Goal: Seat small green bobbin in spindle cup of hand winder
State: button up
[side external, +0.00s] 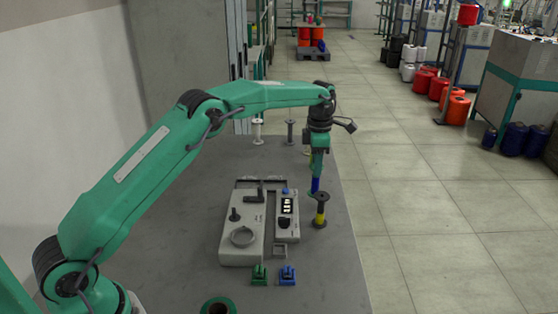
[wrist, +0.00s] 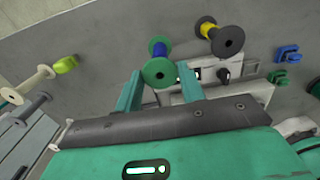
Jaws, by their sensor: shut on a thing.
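My gripper (wrist: 159,84) is shut on the small green bobbin (wrist: 159,72), which has green flanges and blue thread. In the wrist view the bobbin sits between the two fingertips. In the side view my gripper (side external: 316,178) points down over the right part of the table, with blue thread (side external: 314,187) showing at its tip. The hand winder (side external: 240,250) is a light grey unit to the left of my gripper. A round ring (side external: 243,237) and a dark post (side external: 234,214) stand on its top. I cannot tell which part is the spindle cup.
A black bobbin with yellow thread (side external: 320,209) stands close to my gripper, right of the winder. Green (side external: 259,274) and blue (side external: 288,275) clips lie in front. Pale (side external: 258,131) and grey (side external: 290,132) spools stand at the back. The table's right edge is near.

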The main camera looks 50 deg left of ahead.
jog(key=shift+r, duration=0.95)
jog(key=shift+s+r, duration=0.6)
jog(key=shift+s, duration=0.05)
jog(key=s+r, duration=0.3)
jog(key=s, duration=1)
jog(key=s+r, duration=0.2)
jog(key=s, duration=1.1)
jog(key=shift+s+d+r, duration=0.2)
jog(key=shift+s+r, duration=0.05)
jog(key=shift+r, duration=0.15)
jog(key=shift+f, duration=0.2)
jog(key=shift+f, duration=2.2)
